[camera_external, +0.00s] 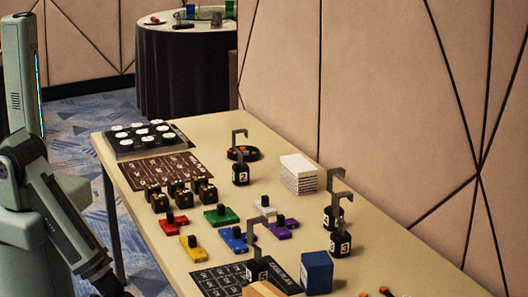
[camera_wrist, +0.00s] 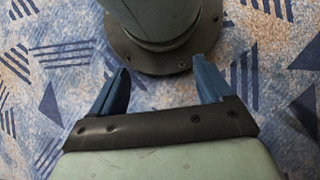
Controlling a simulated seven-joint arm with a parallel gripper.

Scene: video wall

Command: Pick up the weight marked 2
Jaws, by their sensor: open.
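The weight marked 2 (camera_external: 241,174) is a black block with a white number label and a tall grey hook. In the external view my arm is at the left beside the table, and the fingers cannot be made out there. The weight is not in the wrist view.
Similar hooked weights stand nearer: one marked 3 (camera_external: 340,244), one marked 5 (camera_external: 257,271) and another behind the 3. A white stack (camera_external: 299,174), coloured blocks with black knobs (camera_external: 221,215), a blue box (camera_external: 317,272) and a tray of white discs (camera_external: 143,137) share the table (camera_external: 200,258).

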